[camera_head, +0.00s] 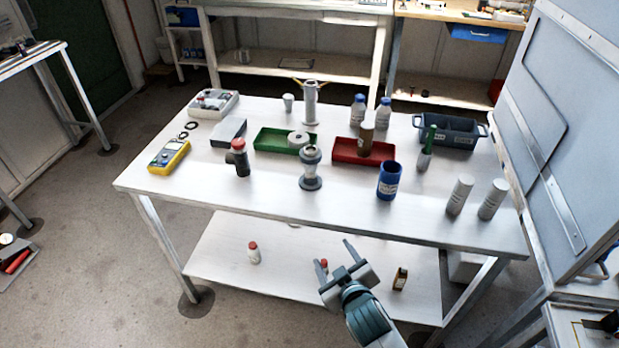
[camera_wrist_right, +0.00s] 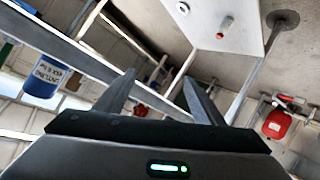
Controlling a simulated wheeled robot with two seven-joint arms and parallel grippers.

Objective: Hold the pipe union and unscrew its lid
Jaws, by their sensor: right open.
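A grey metal fitting with a rounded upper part and a wide round foot (camera_head: 311,168) stands upright near the middle of the white table; it looks like the pipe union, with its lid probably at the top. My right gripper (camera_head: 333,252) is open and empty. It appears in front of the table's near edge, lower in the picture than the fitting and well apart from it. Its two spread fingers also show in the right wrist view (camera_wrist_right: 160,80), with nothing between them. My left gripper is not in view.
On the table (camera_head: 220,195), a green tray (camera_head: 262,143) and a red tray (camera_head: 345,155) lie behind the fitting. A blue jar (camera_head: 388,182) and two pale cylinders (camera_head: 459,196) stand right, a dark red-capped fitting (camera_head: 241,160) left. The front strip is clear.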

